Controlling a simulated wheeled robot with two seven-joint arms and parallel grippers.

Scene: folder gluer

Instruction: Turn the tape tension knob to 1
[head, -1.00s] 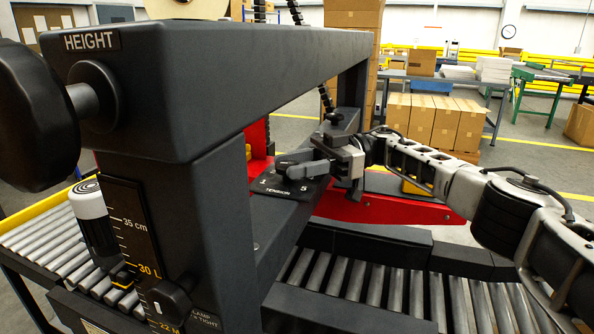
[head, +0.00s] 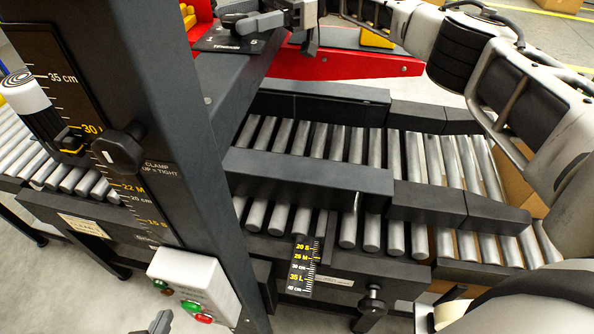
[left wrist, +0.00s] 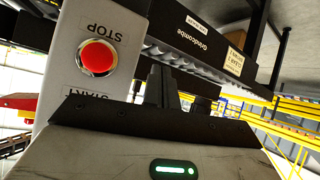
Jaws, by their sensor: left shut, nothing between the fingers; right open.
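The tape tension knob (head: 258,22), a grey bar-shaped handle, sits on a black plate (head: 226,42) marked TENSION at the top of the head view. A 5 shows at the plate's right end; the left end's mark is small. My right gripper (head: 304,16) is open at the knob's right end, cut by the top edge. Whether its fingers touch the knob I cannot tell. My left gripper (head: 160,323) is shut and empty at the bottom edge, below the control box; its fingers (left wrist: 164,86) also show in the left wrist view.
A white control box (head: 195,285) with green and red buttons hangs on the dark post. Its red STOP button (left wrist: 97,57) is close to my left fingers. A clamp knob (head: 120,152), a roller conveyor (head: 410,160) and dark side rails (head: 310,180) surround the post.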

